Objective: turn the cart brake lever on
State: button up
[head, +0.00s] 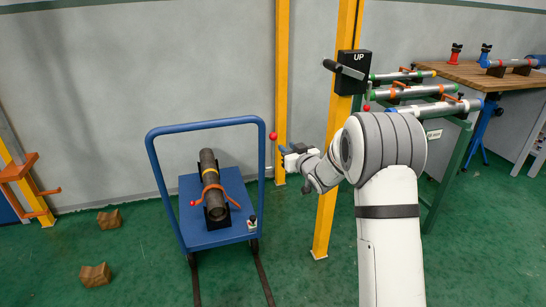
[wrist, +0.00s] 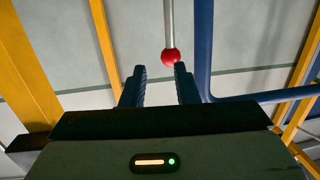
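The blue cart (head: 212,238) stands left of my arm, with a tall blue push handle. A red ball knob (head: 273,135) shows beside the handle's right upright; in the wrist view the knob (wrist: 170,56) sits on the end of a grey rod. I take this to be the brake lever; the rod's foot is not clear. A small black-topped fitting (head: 252,221) is at the deck's right corner. My gripper (head: 284,150) is open and empty beside the knob. In the wrist view the knob is just beyond my fingertips (wrist: 160,70), nearer the right finger.
A dark pipe (head: 213,190) is clamped on the cart deck. Yellow posts (head: 282,60) stand behind the knob and by my arm, the nearer bearing a black crank box (head: 352,72). A pipe rack (head: 450,150) stands right.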

aim_at(273, 144)
jog(key=shift+n+y, duration=0.4)
jog(key=shift+y, duration=0.5)
jog(key=w+a, duration=0.1)
jog(key=w, duration=0.1)
jog(key=w+a+f+b, duration=0.1)
jog(key=w+a, duration=0.1)
jog(key=w, duration=0.1)
jog(key=w+a+f, duration=0.1)
jog(key=w+a, duration=0.1)
jog(key=shift+w+a+f, duration=0.1)
jog(key=shift+w+f, duration=0.1)
jog(key=shift+w, duration=0.15)
grip_shut()
